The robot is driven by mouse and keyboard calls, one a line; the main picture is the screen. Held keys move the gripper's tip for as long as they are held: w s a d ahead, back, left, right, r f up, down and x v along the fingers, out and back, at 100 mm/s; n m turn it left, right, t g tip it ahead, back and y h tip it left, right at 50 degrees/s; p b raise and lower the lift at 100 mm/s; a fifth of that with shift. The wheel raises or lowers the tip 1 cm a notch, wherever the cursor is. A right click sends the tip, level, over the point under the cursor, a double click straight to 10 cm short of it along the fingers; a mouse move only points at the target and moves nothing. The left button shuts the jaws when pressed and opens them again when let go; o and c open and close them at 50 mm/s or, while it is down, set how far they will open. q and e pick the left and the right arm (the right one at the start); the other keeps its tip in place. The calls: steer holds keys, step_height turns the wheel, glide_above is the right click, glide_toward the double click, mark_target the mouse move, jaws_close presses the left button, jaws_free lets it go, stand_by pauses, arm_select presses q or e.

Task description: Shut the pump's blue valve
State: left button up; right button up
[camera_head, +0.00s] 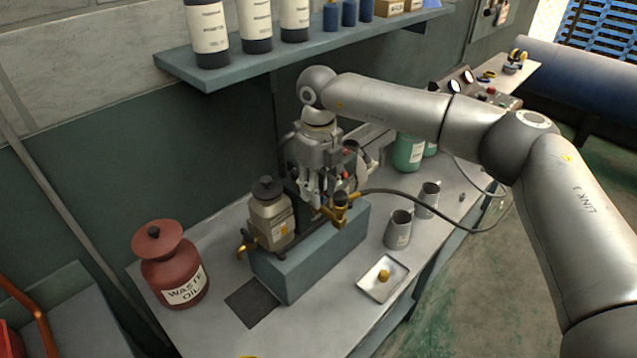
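The pump (270,222) stands on a blue-grey block on the bench. It has a pale bottle-shaped body with a dark cap, a brass spout at its left and a brass fitting (341,200) at its right front. A dark hose (420,192) runs from the fitting to the right. My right gripper (320,196) points down over the right part of the pump, close behind the brass fitting. Whether it touches anything cannot be told. I cannot make out a blue valve; the gripper covers that part of the pump. My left gripper is not in view.
A red waste oil can (170,265) stands at the left. Two grey metal cups (398,230) and a small tray (386,278) with a brass cap are at the right front. Green containers (408,152) stand behind. A shelf (300,52) with bottles overhangs the back.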

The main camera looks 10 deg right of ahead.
steer(key=shift+f, duration=0.25)
jaws_close()
